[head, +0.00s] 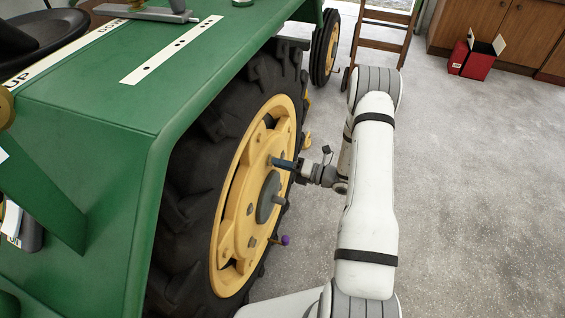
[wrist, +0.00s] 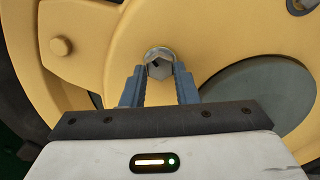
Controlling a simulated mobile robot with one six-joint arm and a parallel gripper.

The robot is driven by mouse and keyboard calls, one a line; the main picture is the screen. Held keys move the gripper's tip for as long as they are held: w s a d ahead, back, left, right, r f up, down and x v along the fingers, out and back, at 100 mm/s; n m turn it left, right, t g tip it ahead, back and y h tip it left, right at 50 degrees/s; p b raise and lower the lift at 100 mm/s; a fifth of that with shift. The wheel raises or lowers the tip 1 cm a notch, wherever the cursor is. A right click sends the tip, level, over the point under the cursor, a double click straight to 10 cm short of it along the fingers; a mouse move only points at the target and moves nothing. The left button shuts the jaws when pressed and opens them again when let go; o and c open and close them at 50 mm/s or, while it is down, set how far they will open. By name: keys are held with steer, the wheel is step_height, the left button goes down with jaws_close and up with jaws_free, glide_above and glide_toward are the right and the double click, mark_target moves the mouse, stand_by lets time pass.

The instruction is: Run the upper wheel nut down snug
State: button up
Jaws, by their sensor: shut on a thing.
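The upper wheel nut (wrist: 159,63) is a silver hex nut on the yellow wheel disc (wrist: 220,50). In the wrist view it sits at top centre, between the blue fingertips of my gripper (wrist: 160,73). The gripper is shut on the nut, one finger on each side of it. In the head view my gripper (head: 276,161) reaches from the right to the yellow wheel centre (head: 236,215), above the grey hub (head: 268,198). The nut itself is too small to make out there.
The black rear tyre (head: 190,210) surrounds the wheel, under the green fender (head: 120,110). A purple-knobbed lever (head: 284,240) sticks out below the hub. A red box (head: 474,60) and a wooden ladder (head: 382,35) stand far back. The grey floor at right is clear.

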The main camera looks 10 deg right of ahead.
steer(key=shift+s+f, duration=0.1)
stand_by(0.3)
steer(key=o, duration=1)
steer(key=shift+d, duration=0.1)
steer(key=v, duration=0.7)
steer(key=shift+s+d, duration=0.2)
steer(key=shift+d, duration=0.1)
